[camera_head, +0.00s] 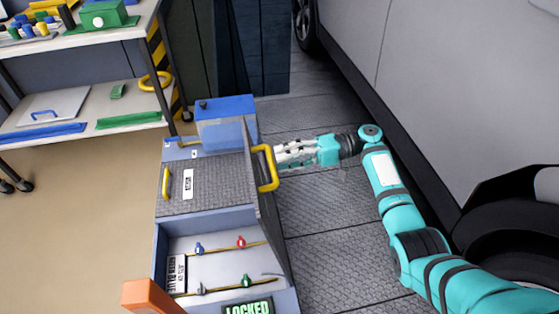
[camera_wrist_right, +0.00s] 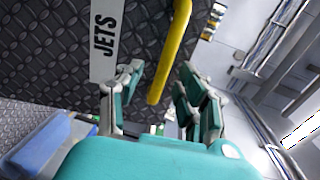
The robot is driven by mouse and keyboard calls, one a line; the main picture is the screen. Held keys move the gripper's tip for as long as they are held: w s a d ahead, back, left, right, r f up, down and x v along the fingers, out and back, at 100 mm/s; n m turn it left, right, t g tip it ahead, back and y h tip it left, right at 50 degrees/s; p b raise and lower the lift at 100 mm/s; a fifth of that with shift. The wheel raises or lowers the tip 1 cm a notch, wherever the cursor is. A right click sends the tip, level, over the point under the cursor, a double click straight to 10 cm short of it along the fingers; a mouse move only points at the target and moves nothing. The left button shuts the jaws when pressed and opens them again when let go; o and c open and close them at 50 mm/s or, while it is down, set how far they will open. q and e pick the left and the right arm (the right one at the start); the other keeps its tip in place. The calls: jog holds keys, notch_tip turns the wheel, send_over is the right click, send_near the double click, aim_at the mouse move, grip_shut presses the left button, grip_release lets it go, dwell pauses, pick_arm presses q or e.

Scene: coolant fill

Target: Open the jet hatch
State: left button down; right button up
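The jet hatch is a dark diamond-plate panel (camera_wrist_right: 50,50) with a white "JETS" label (camera_wrist_right: 104,35) in the right wrist view. In the head view a dark panel (camera_head: 264,205) on the cart's right side shows nearly edge-on. A yellow bar handle (camera_head: 266,168) stands out from it; it also shows in the right wrist view (camera_wrist_right: 172,55). My right gripper (camera_head: 283,155) is just right of this handle. In the wrist view its fingers (camera_wrist_right: 160,105) are apart, with the handle's end seen between them; contact cannot be told. My left gripper is not in view.
The cart's top has a dark plate (camera_head: 215,180) with a smaller yellow handle (camera_head: 167,183). A blue box (camera_head: 225,122) stands behind it. A front tray holds valves and a green "LOCKED" display (camera_head: 247,307). A grey vehicle (camera_head: 455,85) bounds the right; shelves (camera_head: 85,105) stand left.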

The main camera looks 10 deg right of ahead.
jog(key=d+r, duration=0.1)
jog(key=d, duration=0.9)
jog(key=shift+w, duration=0.15)
jog(key=shift+r, duration=0.1)
